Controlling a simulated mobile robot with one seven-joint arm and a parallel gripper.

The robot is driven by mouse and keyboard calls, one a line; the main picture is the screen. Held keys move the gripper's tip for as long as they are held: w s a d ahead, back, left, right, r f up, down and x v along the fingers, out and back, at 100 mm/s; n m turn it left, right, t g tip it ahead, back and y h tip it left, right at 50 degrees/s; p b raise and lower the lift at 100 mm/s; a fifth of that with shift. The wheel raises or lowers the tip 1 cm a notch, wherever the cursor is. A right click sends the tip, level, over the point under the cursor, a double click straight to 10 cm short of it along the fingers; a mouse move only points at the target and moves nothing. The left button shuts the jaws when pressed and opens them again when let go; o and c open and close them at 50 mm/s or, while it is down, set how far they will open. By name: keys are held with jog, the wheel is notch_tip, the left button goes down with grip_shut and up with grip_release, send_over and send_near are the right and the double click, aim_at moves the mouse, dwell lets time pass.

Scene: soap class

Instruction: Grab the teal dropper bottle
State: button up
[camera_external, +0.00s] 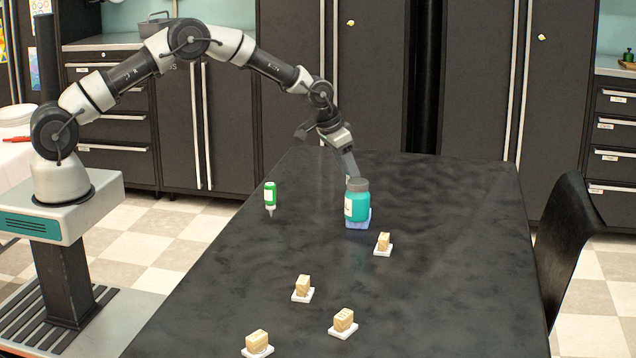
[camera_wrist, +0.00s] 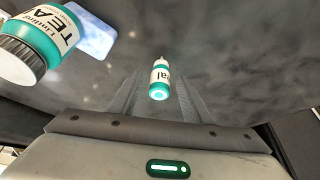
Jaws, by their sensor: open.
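The teal dropper bottle (camera_wrist: 159,84) shows in the wrist view, with a white label ending in "eal" and a pale narrow tip. It appears between the two fingers of my open gripper (camera_wrist: 160,76), with a gap on each side. I cannot tell how far it is from the fingertips in depth.
The teal jar (camera_external: 357,206) with a grey lid stands on a blue dish (camera_external: 358,224); the jar (camera_wrist: 38,44) is left of my fingers in the wrist view. A green bottle (camera_external: 270,196) stands to the left, tip down. Several tan blocks on white bases stand nearer on the dark table (camera_external: 440,290).

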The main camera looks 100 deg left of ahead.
grip_shut()
jog(key=shift+r, duration=0.1)
